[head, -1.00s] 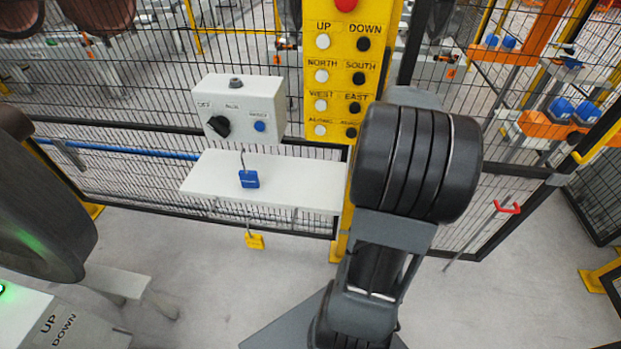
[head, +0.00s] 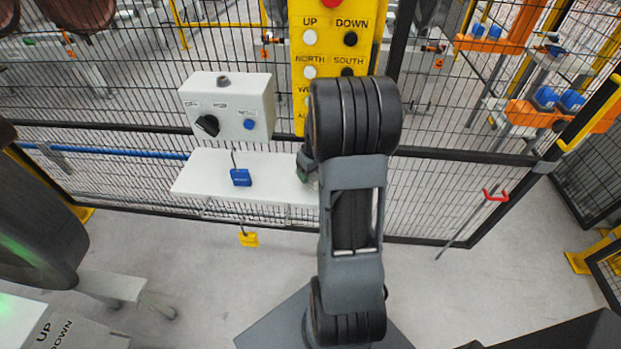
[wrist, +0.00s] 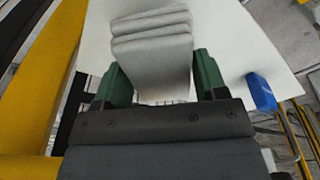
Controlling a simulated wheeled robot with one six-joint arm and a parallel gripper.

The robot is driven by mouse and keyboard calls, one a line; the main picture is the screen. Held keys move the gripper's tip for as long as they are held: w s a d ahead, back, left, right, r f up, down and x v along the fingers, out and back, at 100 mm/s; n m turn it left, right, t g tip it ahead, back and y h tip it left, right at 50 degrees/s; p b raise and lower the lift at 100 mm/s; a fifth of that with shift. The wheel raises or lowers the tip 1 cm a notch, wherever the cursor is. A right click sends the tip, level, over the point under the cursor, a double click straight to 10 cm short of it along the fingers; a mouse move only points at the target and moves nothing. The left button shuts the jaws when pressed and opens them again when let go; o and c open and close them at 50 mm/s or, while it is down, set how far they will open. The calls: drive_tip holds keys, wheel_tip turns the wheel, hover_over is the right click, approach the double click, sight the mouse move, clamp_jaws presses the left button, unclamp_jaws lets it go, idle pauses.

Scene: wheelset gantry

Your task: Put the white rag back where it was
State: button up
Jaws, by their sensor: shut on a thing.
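The white rag (wrist: 152,38) is a folded, greyish-white stack of layers in the wrist view. My gripper (wrist: 162,78) has its green fingers on either side of the rag and is shut on it. Behind the rag is the white shelf (wrist: 240,45), which also shows in the head view (head: 210,177). I cannot tell whether the rag touches the shelf or hangs just over it. In the head view my arm hides the rag, and only a bit of a green finger shows at the shelf's right end.
A blue padlock (head: 241,177) lies on the shelf, left of my gripper. A white switch box (head: 228,106) stands behind it, with a yellow button panel (head: 310,70) to the right. A yellow padlock (head: 248,239) hangs below. Mesh fence is behind; the shelf's left part is bare.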

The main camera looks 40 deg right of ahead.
sight(310, 178)
drive_tip(key=shift+w+a+f, duration=0.15)
drive_tip(key=shift+f, duration=0.8)
drive_tip(key=shift+w+a+f, duration=0.1)
drive_tip(key=shift+w+f, duration=0.05)
drive_tip(key=shift+f, duration=0.8)
drive_tip(key=o, duration=0.8)
drive_tip(key=shift+o, duration=0.2)
drive_tip(key=r, duration=0.3)
drive_tip(key=s+r, duration=0.1)
drive_tip(key=r, duration=0.7)
drive_tip(key=shift+s, duration=0.3)
drive_tip(key=s+a+r, duration=0.2)
drive_tip(key=s+a, duration=0.1)
drive_tip(key=a, duration=0.4)
drive_tip(key=s+a+r+t, duration=0.1)
drive_tip(key=s+a+r, duration=0.1)
drive_tip(key=s+a, duration=0.2)
drive_tip(key=s+a+r, duration=0.2)
drive_tip(key=s+a, duration=0.1)
drive_tip(key=a, duration=0.7)
drive_tip(key=shift+s+t, duration=0.3)
drive_tip(key=shift+s, duration=0.05)
drive_tip(key=shift+d, duration=0.1)
